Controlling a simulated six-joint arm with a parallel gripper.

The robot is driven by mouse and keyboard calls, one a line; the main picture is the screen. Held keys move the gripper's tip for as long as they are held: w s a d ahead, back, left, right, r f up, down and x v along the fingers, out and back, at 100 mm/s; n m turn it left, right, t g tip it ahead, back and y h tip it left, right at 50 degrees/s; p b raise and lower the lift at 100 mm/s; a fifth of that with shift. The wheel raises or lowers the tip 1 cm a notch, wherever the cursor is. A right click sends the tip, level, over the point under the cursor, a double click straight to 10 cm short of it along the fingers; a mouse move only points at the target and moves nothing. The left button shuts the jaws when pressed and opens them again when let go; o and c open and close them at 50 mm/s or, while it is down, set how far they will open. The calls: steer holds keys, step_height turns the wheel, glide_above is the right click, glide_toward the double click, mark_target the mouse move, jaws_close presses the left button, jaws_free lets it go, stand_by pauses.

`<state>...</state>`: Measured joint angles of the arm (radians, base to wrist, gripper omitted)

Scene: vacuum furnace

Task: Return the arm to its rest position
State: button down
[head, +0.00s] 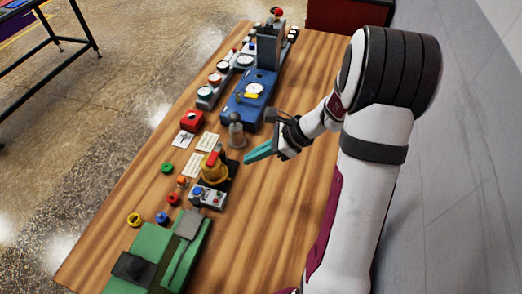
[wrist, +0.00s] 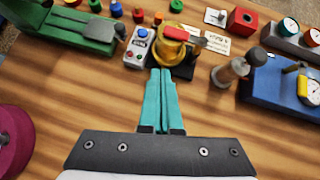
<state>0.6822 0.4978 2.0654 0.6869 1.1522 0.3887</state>
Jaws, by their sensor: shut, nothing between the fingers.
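My gripper (head: 262,152) is shut and empty, its teal fingers together above the wooden table (head: 258,232). It also shows in the wrist view (wrist: 161,72), with its fingertips in front of the yellow device with a red top (wrist: 172,42). In the head view that yellow device (head: 213,170) stands left of and below my fingertips. A grey cylindrical piece (head: 237,135) stands just left of my gripper, apart from it. My arm reaches in from the right side of the head view.
A blue unit (head: 250,98) and several gauges (head: 215,80) stand toward the far end. A green machine (head: 160,255) sits at the near end. Several small coloured rings and a red box (head: 191,121) lie along the left side. The right part of the tabletop is bare.

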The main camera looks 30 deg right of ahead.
steer(key=s+a+r+n+g+h, duration=0.1)
steer(key=s+a+r+n+g, duration=0.3)
steer(key=s+a+r+n, duration=0.5)
steer(key=s+a+n+h, duration=0.1)
steer(key=s+n+h, duration=0.1)
steer(key=s+n, duration=0.3)
steer(key=s+a+n+g+h, duration=0.1)
steer(key=s+a+n+h, duration=0.1)
steer(key=s+n, duration=0.3)
steer(key=s, duration=0.4)
steer(key=shift+f+h, duration=0.15)
steer(key=shift+h, duration=0.25)
